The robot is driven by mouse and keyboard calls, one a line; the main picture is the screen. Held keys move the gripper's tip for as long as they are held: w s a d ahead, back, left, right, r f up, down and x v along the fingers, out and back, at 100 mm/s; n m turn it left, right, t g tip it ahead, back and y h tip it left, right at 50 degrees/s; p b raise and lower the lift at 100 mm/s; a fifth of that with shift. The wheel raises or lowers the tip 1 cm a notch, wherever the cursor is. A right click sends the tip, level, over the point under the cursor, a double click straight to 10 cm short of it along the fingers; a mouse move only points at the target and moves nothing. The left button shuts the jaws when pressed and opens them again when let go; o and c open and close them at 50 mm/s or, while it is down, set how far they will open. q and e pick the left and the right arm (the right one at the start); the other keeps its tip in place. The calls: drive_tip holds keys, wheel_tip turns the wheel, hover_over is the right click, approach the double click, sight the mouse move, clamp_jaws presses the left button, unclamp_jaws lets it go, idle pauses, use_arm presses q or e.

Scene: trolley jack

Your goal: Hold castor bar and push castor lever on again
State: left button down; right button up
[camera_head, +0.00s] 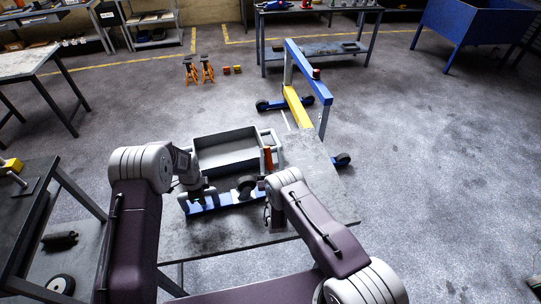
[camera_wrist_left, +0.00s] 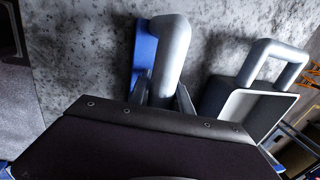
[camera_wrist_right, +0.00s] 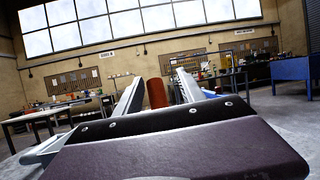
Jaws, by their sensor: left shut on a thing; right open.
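The blue castor bar (camera_head: 228,199) lies on the grey worktable in front of the tray, with a dark castor wheel (camera_head: 247,187) at its middle. My left gripper (camera_head: 187,197) is shut on the bar's grey rounded handle at its left end. In the left wrist view the handle (camera_wrist_left: 173,48) rises between the fingers beside the blue bar (camera_wrist_left: 144,48). Contact cannot be told.
A grey tray (camera_head: 226,169) with tubular handles stands behind the bar. A blue and yellow frame (camera_head: 297,104) on wheels stands beyond the table. Orange stands (camera_head: 207,70) are on the floor farther back. A dark side table (camera_head: 30,200) is at left. The floor at right is clear.

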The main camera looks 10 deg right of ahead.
wheel_tip(320, 180, up, 10)
idle(0.3)
drive_tip(key=n+g, duration=0.1)
drive_tip(key=g, duration=0.3)
approach(271, 161)
drive_tip(key=w, duration=0.2)
drive_tip(key=shift+y, duration=0.3)
drive_tip(key=w, duration=0.8)
drive_tip(key=w+d+r, duration=0.1)
drive_tip(key=w, duration=0.3)
drive_tip(key=shift+w, duration=0.2)
clamp_jaws()
drive_tip(key=shift+a, duration=0.1)
